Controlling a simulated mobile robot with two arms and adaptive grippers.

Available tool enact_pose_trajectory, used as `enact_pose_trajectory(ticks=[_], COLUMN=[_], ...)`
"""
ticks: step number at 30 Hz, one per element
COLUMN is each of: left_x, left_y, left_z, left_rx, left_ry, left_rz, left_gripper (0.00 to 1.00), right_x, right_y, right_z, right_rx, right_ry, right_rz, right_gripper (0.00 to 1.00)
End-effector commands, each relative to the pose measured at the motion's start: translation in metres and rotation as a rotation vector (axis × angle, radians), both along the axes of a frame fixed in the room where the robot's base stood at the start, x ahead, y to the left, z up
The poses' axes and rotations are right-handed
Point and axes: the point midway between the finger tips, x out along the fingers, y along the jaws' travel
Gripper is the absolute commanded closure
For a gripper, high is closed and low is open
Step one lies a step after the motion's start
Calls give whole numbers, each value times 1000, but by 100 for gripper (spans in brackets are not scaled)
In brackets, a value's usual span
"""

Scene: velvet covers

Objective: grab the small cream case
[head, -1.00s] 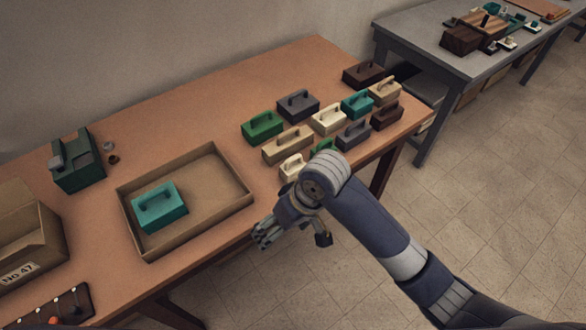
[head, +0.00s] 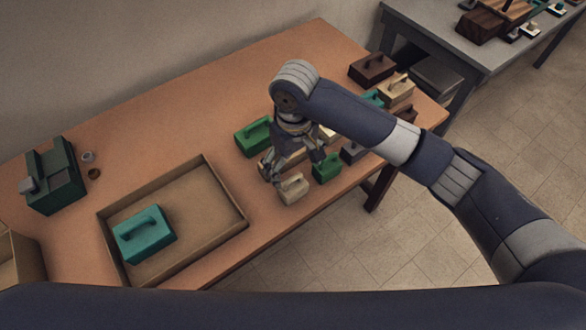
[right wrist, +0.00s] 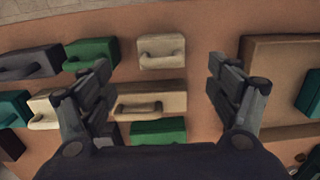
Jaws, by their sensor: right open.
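The small cream case (head: 293,189) stands near the table's front edge, with a handle on top. In the right wrist view, the small cream case (right wrist: 162,53) lies between the lines of the two fingers, beyond the longer tan case (right wrist: 172,104). My right gripper (head: 295,166) is open and empty, pointing down above the cases, just behind the small cream case. Its spread fingers also show in the right wrist view (right wrist: 160,80). It hides much of the tan case in the head view. My left gripper is not in view.
A small green case (head: 326,168) stands close right of the cream one, a larger green case (head: 253,136) behind left. Grey, brown, tan and teal cases crowd the right. An open tray (head: 226,228) at left holds a teal case (head: 145,236). The table's back is clear.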

Motion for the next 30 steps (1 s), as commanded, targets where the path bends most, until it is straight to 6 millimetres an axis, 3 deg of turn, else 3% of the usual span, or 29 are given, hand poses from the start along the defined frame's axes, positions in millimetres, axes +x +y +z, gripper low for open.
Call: enact_pose_trajectory(ticks=[4,10,14,17,24,30], left_x=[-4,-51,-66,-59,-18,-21], left_y=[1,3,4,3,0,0], left_z=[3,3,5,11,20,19], left_rx=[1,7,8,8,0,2], left_ry=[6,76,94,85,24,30], left_rz=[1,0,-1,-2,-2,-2], left_gripper=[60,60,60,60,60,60], right_x=[-2,-1,-1,-1,-1,-1], right_y=[-1,-1,-1,-3,-4,-3], right_z=[-23,-48,-56,-68,-101,-105], right_rx=[-5,-3,-3,-5,-2,-1], right_ry=[5,2,2,3,1,-1], right_rz=[0,0,0,0,1,2], right_gripper=[18,18,18,18,18,18])
